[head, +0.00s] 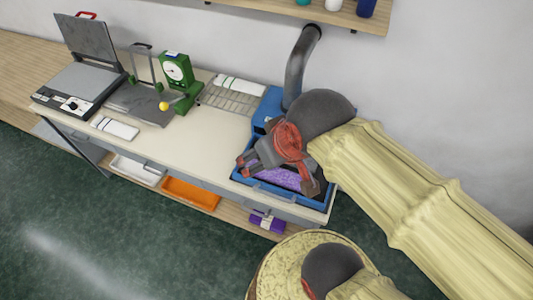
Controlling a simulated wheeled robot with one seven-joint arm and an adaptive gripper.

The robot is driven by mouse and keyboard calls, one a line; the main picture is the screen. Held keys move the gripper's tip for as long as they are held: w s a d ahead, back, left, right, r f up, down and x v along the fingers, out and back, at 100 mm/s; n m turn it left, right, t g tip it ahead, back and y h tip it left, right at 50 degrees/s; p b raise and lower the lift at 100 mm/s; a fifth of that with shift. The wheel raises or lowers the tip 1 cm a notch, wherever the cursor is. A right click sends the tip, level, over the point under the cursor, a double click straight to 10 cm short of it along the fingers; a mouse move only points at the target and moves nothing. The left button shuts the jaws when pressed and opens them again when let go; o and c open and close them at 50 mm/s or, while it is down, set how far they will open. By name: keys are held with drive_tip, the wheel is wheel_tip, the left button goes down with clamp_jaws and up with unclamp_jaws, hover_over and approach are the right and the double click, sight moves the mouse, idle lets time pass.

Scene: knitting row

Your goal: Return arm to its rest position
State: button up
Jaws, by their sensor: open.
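My gripper (277,172) is open, over a blue tray (285,195) at the right end of the bench. Purple material (278,177) lies in the tray, partly hidden behind the fingers. I cannot tell whether the fingers touch it. My arm, in a pale yellow sleeve, reaches in from the right.
The cream bench (205,138) has clear room in its middle. A green dial gauge (178,70), an open grey press (85,80) and a wire rack (232,98) stand on it. A grey duct (297,70) rises behind my gripper. A wall shelf (320,15) hangs above.

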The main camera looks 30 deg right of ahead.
wheel_tip(320, 180, down, 6)
drive_tip(key=b, duration=0.5)
drive_tip(key=shift+r+b, duration=0.2)
drive_tip(key=shift+b, duration=0.15)
